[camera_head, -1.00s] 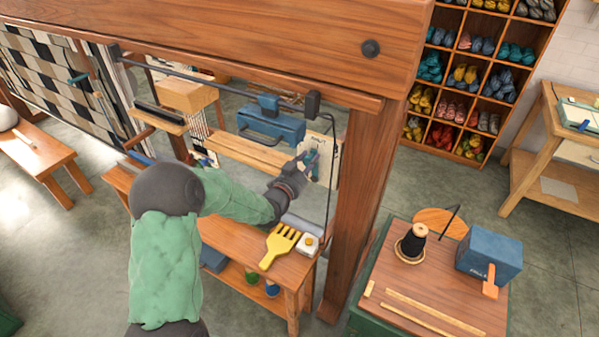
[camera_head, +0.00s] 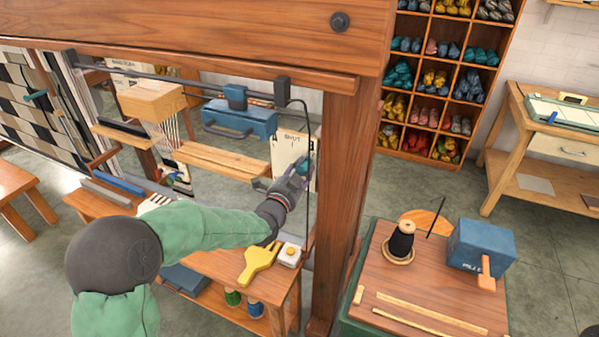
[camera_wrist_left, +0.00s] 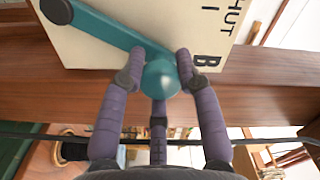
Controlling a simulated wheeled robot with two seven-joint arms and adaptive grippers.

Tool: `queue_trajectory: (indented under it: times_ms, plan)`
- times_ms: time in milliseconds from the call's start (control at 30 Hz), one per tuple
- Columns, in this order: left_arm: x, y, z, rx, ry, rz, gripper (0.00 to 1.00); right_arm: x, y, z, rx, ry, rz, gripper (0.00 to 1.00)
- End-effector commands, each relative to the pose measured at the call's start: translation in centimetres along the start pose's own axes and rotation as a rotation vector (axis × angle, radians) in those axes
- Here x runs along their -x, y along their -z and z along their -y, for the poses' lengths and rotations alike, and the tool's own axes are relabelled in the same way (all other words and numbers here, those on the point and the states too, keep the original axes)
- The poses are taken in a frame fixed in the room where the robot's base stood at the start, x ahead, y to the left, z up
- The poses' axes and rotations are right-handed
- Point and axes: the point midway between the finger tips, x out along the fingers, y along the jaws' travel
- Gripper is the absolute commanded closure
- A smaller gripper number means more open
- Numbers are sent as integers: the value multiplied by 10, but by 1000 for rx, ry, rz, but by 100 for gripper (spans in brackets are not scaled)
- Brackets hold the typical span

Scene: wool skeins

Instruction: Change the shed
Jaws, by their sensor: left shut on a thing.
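A cream plate (camera_head: 287,150) with dark lettering hangs beside the right post of the wooden loom frame. In the left wrist view the plate (camera_wrist_left: 130,52) carries a teal lever (camera_wrist_left: 104,25) with a round knob (camera_wrist_left: 161,77) at its end. My left gripper (camera_head: 298,174) is at the plate's lower right. In the wrist view its purple fingers (camera_wrist_left: 161,62) are closed around the knob, with the lever slanting up to the left. The fingers partly hide the lever in the head view. My right gripper is not in view.
The thick loom post (camera_head: 345,190) stands close right of my left gripper. A blue box-shaped part (camera_head: 240,120) hangs left of the plate. Below, a bench holds a yellow comb (camera_head: 260,262) and a small white block with a yellow button (camera_head: 289,254). A cart (camera_head: 430,290) stands at right.

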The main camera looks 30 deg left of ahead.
Motion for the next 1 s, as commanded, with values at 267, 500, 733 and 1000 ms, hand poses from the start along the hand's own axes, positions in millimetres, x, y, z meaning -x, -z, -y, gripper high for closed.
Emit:
queue_trajectory:
  times_ms: [267, 500, 733, 1000]
  plan:
    - [1, -3, -7, 0, -14, 8, 100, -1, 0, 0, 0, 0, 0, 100]
    - [1, -3, -7, 0, -13, 8, 42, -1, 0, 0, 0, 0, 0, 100]
    - [0, -1, -3, -2, -6, 4, 42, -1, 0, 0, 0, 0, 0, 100]
    - [11, -1, -1, -4, -3, 3, 42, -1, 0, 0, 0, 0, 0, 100]
